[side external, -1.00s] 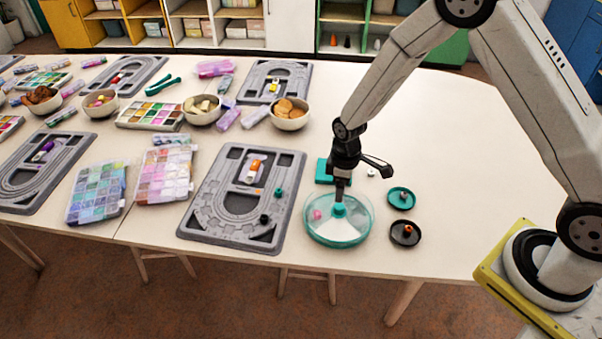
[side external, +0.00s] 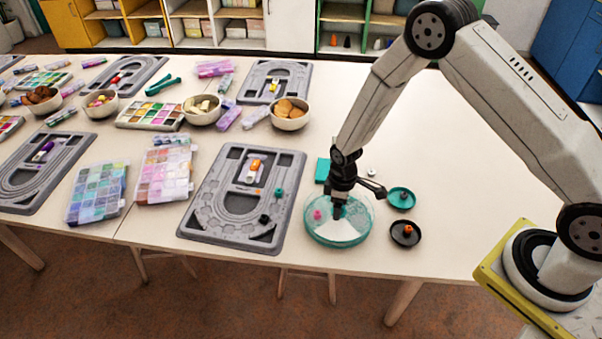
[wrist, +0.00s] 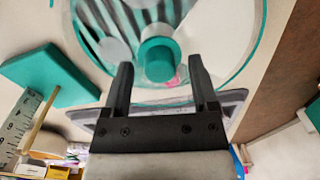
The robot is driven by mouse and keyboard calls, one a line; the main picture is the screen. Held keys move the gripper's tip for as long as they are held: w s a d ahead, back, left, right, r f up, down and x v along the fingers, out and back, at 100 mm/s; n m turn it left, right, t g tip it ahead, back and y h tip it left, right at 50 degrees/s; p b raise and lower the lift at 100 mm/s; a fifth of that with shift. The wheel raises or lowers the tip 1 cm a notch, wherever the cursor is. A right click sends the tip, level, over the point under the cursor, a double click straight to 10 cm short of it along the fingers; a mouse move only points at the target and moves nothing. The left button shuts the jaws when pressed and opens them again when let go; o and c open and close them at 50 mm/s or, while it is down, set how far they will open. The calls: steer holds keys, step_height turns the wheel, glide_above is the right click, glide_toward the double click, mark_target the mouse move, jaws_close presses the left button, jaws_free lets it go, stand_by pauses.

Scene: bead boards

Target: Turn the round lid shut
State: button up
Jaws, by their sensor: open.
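The round lid (side external: 352,232) is a clear disc with a teal rim, on a round container near the table's front edge. A white wedge-shaped area shows through it. In the wrist view the lid (wrist: 222,45) fills the upper middle, with a teal round knob (wrist: 156,60) at its centre. My gripper (side external: 338,210) points down over the lid's middle and hides most of the knob in the side view. In the wrist view my gripper (wrist: 160,68) is open, with one finger on each side of the knob and gaps between. I cannot tell whether a fingertip touches the lid.
A teal dish (side external: 401,198) and a black dish (side external: 405,234) stand close on the right. A flat teal block (side external: 322,170) lies behind the lid, also in the wrist view (wrist: 50,75). A grey bead board (side external: 290,210) lies to the left. The table's right part is clear.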

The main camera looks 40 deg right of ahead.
jaws_close()
stand_by(1.4)
